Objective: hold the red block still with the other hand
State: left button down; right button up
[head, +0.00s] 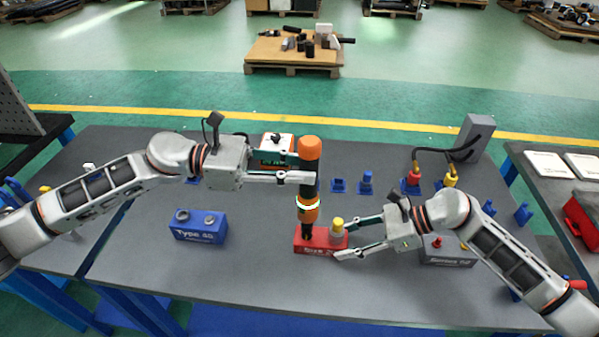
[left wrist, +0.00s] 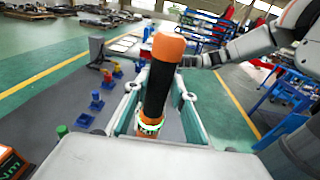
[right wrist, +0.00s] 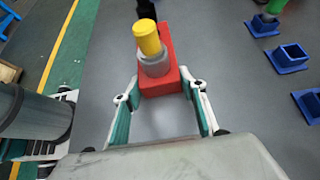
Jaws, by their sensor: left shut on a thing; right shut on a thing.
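The red block (head: 312,238) lies on the grey table in the middle front of the head view. A grey fitting with a yellow cap (head: 338,226) stands on its right end. My right gripper (head: 345,240) is shut on the right end of the red block, one finger on each side; the right wrist view shows the block (right wrist: 174,60) between the fingers. My left gripper (head: 304,168) is shut on an upright orange-and-black tool (head: 309,149), also in the left wrist view (left wrist: 161,78). The tool's lower tip is at the block's left part; exact contact is hidden.
A blue block marked Type (head: 199,228) lies left. A grey block (head: 449,252) sits under my right arm. Blue holders (head: 366,185), red and yellow plugs with black cables (head: 413,178) and a grey box (head: 474,137) stand behind. Table space between the blue and red blocks is clear.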

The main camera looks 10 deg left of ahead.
aim_at(299, 152)
pick_arm(q)
jog(key=shift+r, duration=1.6)
pick_arm(e)
jog(key=o, duration=1.4)
jog(key=v, duration=1.2)
